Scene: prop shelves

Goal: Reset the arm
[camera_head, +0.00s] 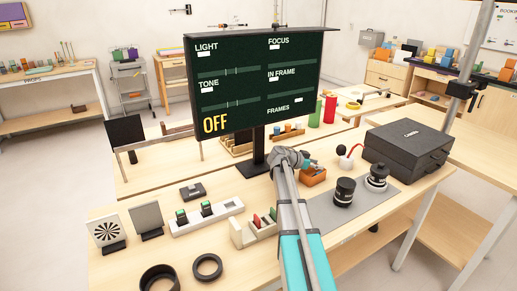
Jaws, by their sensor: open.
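My arm reaches up from the bottom edge, teal near me and grey further out, over the front workbench (130,262). My gripper (289,158) is at its grey far end, in front of the foot of the black display board (258,85). Its fingers are small and hard to make out; it is open, and I see nothing held in it. The arm hides part of the bench behind it. The board reads OFF in yellow, with scales for light, tone, focus and in frame.
An orange-brown box (314,177) stands just right of my gripper. Two black lenses stand on a grey mat (318,216), near a black case (408,150). Left of my arm are a white switch strip (207,217), a card holder (254,231) and black rings (207,267).

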